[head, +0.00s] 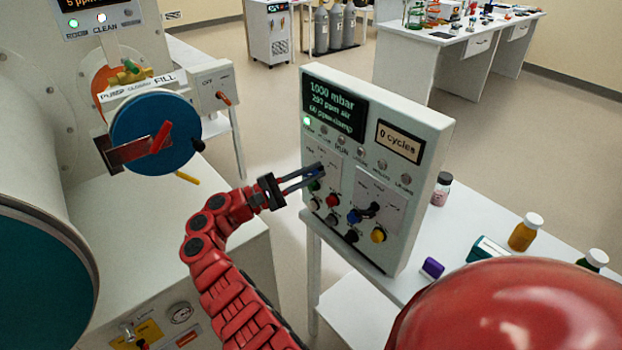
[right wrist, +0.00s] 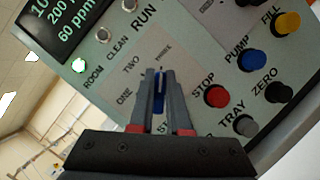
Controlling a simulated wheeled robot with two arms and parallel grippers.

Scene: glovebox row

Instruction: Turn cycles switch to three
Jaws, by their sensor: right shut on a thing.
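A white control panel (head: 385,100) stands on the white bench in the head view, with a small display (head: 398,141) reading "0 cycles". The right wrist view shows a plate (right wrist: 118,76) marked ONE, TWO and THREE. My right gripper (head: 321,170) reaches the left part of the panel, and its fingers (right wrist: 160,78) are shut on a small switch lever (right wrist: 158,92) at that plate. Only a thin dark-blue strip of the lever shows between the fingers. Which mark it points to is unclear. My left gripper is not in view.
Right of the gripper are a red STOP button (right wrist: 216,96), a blue PUMP button (right wrist: 254,60) and a grey TRAY button (right wrist: 244,126). A second black selector (head: 366,211) is on the panel. Bottles (head: 525,232) stand on the bench to the right. A glovebox port (head: 155,135) is left.

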